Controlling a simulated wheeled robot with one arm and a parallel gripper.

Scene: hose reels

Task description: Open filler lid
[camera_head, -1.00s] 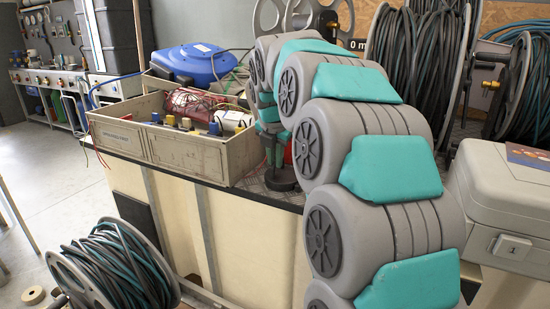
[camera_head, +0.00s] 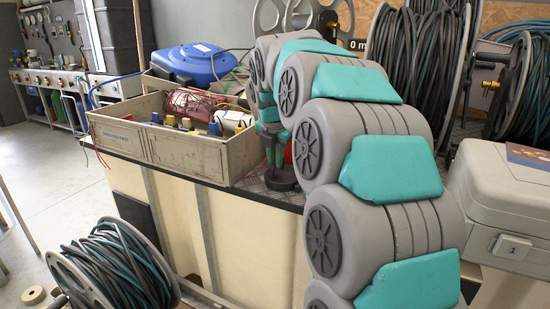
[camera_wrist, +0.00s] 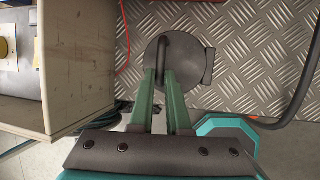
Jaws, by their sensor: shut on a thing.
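The filler lid (camera_wrist: 188,56) is a dark round disc with a raised bar handle (camera_wrist: 163,48) and a hinge block on its right side in the wrist view. It looks flat over the diamond-plate top. My gripper (camera_wrist: 165,76) has two green fingers, shut on the lid's handle from the near side. In the head view my gripper (camera_head: 273,148) shows partly behind my arm, and the dark lid (camera_head: 281,180) shows small below it. The lid's exact tilt is hard to tell there.
A beige crate (camera_head: 178,152) with red, blue and yellow parts stands close to the left of the lid. A red cable (camera_wrist: 122,40) and a dark hose (camera_wrist: 300,95) lie on the plate. A grey case (camera_head: 505,190) and hose reels stand to the right.

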